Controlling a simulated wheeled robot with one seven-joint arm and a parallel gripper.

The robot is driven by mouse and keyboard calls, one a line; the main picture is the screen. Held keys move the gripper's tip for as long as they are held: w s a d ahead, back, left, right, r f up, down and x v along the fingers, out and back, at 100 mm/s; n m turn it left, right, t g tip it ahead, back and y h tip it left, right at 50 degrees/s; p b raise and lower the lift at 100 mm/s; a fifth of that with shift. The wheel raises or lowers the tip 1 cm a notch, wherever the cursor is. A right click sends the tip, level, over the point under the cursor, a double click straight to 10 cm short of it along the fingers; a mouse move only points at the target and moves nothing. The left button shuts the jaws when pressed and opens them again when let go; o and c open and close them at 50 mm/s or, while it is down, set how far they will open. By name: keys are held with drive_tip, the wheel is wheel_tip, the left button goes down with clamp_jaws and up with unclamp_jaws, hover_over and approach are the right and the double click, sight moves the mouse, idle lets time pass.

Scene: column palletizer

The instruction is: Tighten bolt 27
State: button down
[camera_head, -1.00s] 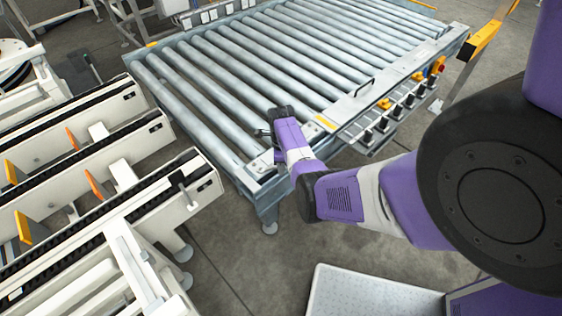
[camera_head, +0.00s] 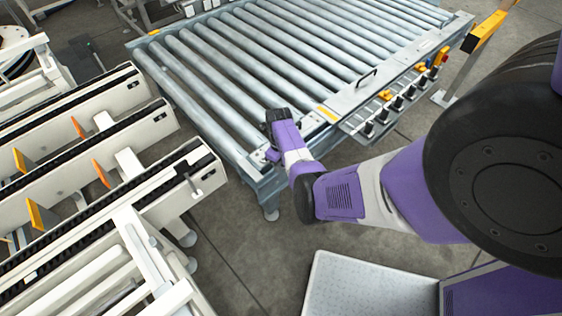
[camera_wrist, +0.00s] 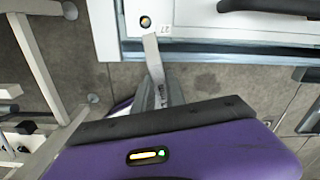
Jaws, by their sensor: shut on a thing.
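Bolt 27 (camera_wrist: 146,21) shows in the wrist view as a small round head on the pale conveyor frame, with a "27" label (camera_wrist: 165,29) beside it. My gripper (camera_wrist: 163,98) is shut on a flat grey tool (camera_wrist: 152,55) that looks like a wrench. The tool's far end points at the bolt and appears just short of it; contact cannot be told. My purple wrist hides much of the gripper. In the head view my gripper is by the near left corner of the roller conveyor (camera_head: 325,112), mostly hidden, and the bolt cannot be made out.
White chain conveyor rails (camera_head: 95,190) with orange plates lie to the left. A row of black knobs (camera_head: 397,104) and a black handle (camera_head: 367,73) are on the conveyor's near side. Grey floor (camera_head: 245,255) is open between the conveyors.

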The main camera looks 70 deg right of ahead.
drive_tip(key=shift+r, duration=0.1)
drive_tip(key=shift+r+p, duration=1.65)
drive_tip(key=shift+r, duration=0.05)
wheel_tip(320, 180, up, 5)
drive_tip(key=p, duration=0.4)
drive_tip(key=shift+p, duration=0.4)
